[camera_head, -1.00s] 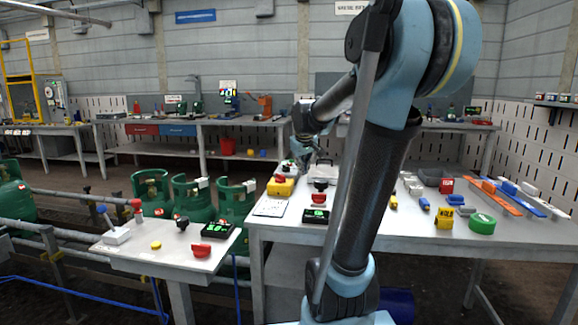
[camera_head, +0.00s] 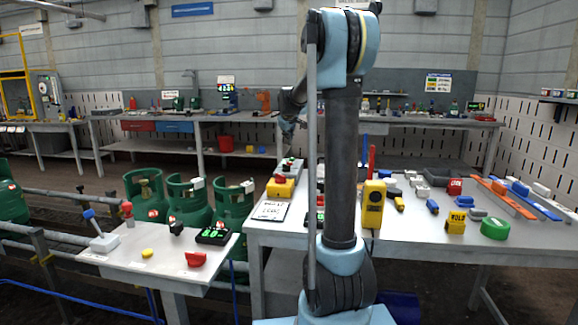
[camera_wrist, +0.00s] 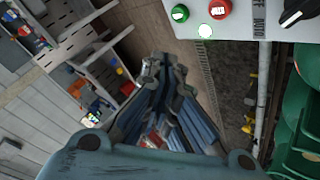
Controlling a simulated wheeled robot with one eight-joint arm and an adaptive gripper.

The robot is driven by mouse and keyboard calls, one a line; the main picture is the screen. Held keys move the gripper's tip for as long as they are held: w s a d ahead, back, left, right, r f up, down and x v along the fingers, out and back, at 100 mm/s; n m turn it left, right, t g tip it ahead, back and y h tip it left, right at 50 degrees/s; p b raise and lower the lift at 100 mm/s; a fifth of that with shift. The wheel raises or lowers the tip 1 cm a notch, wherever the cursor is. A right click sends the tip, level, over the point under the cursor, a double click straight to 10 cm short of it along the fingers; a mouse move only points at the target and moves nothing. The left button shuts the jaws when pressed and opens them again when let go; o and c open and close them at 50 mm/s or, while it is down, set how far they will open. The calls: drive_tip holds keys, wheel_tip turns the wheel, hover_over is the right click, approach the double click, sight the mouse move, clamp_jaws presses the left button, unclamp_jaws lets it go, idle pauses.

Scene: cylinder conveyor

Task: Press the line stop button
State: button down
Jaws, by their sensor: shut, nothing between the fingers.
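In the wrist view, a pale control box (camera_wrist: 240,24) at the upper right carries a red button (camera_wrist: 218,8), a green button (camera_wrist: 180,13), a white button (camera_wrist: 205,31) and a black knob (camera_wrist: 298,12). My gripper (camera_wrist: 165,85) is shut and empty, apart from the box and to the lower left of the red button. In the head view, my gripper (camera_head: 287,130) is above the back left of the right table. Below it are a pale box (camera_head: 291,164) and a yellow box (camera_head: 280,189) with a red top. I cannot read which button is labelled line stop.
My arm hides part of the right table (camera_head: 420,244). A yellow handheld device (camera_head: 373,205) stands near it. Green gas cylinders (camera_head: 187,203) stand behind the small left table (camera_head: 135,265), which holds a lever, a red block and a display.

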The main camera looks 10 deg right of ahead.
drive_tip(key=shift+f, duration=0.15)
drive_tip(key=shift+f, duration=4.25)
drive_tip(key=shift+s+f, duration=0.1)
drive_tip(key=shift+f, duration=0.75)
drive_tip(key=shift+r, duration=0.95)
drive_tip(key=shift+r, duration=2.5)
